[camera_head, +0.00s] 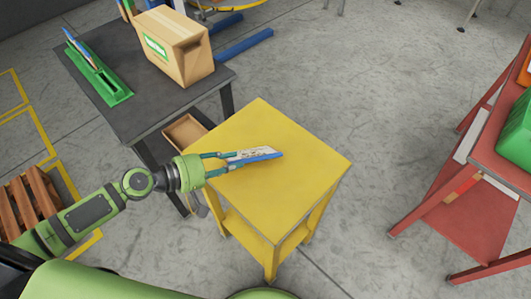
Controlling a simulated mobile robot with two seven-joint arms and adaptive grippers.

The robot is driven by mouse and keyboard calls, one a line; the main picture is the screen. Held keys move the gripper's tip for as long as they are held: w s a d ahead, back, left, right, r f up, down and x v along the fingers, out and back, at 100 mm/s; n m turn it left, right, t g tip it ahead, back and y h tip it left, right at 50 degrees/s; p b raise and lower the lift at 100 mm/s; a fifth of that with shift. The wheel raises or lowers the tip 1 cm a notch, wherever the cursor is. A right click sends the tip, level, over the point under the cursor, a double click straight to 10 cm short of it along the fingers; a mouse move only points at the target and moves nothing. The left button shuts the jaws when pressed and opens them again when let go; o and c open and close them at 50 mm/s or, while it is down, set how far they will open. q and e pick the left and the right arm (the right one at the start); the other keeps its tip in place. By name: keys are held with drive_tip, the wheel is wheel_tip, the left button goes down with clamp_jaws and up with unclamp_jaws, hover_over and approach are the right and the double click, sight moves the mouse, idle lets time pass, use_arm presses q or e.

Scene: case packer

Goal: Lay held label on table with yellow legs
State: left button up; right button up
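The label (260,155) is a thin white and blue piece with print on it. My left gripper (228,162), on a green arm from the left, has its fingers at the label's left end and appears shut on it. The label is over the yellow table (290,185), near the middle of its top. I cannot tell whether it touches the surface. This table has a yellow top and yellow legs, and the rest of its top is bare. My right gripper is not in view.
A dark table (140,105) behind and left bears a cardboard box (178,52) and a green holder (105,85). A wooden pallet (32,205) lies at far left. A red table (485,165) with a green item (517,135) stands right. Open floor lies between the yellow and red tables.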

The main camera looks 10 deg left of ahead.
use_arm(q)
drive_tip(key=r, duration=0.1)
drive_tip(key=r+p, duration=0.1)
drive_tip(key=s+a+r, duration=0.1)
drive_tip(key=r, duration=0.1)
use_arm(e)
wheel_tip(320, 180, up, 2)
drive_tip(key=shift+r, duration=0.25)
use_arm(q)
drive_tip(key=shift+f, duration=0.1)
